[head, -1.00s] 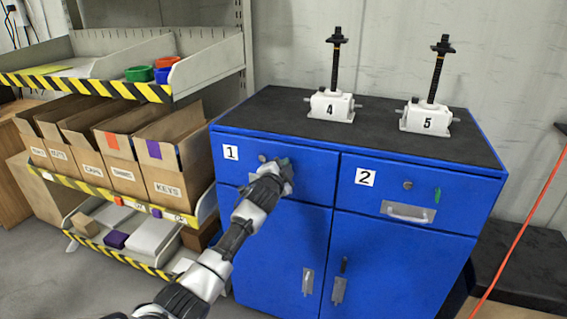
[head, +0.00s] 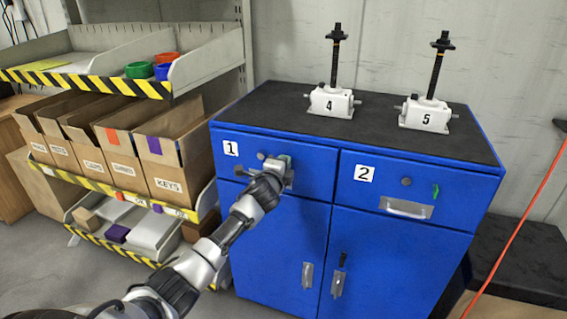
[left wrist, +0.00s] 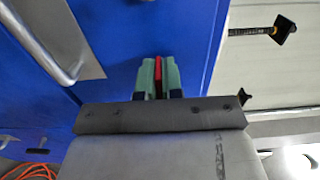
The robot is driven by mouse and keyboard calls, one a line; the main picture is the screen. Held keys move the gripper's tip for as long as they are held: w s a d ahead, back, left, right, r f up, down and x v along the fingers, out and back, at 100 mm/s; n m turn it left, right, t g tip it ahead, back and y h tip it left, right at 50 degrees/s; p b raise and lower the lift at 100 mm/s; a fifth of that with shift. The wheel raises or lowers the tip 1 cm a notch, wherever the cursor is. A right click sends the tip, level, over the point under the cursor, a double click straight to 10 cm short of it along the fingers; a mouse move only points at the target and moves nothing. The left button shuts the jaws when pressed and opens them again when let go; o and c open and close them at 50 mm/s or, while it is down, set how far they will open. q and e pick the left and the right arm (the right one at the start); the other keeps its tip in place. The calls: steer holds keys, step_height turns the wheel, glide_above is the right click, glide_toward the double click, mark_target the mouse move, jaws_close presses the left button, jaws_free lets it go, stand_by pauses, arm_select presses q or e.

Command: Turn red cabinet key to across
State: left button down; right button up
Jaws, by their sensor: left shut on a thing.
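The blue cabinet (head: 272,250) has a drawer labelled 1 at its upper left and a drawer labelled 2 at its upper right. My right gripper is not in view.
Screw jacks 4 (head: 331,100) and 5 (head: 425,113) stand on the cabinet top. Drawer 2 has a metal handle (head: 407,208). A shelf rack with cardboard boxes (head: 168,165) stands close on the left. An orange cord (head: 525,220) hangs at the right.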

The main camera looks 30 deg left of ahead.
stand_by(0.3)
arm_select(q)
steer(key=c, duration=1.3)
jaws_free()
steer(key=v, duration=1.1)
steer(key=shift+w+f, duration=0.1)
steer(key=shift+f, duration=0.05)
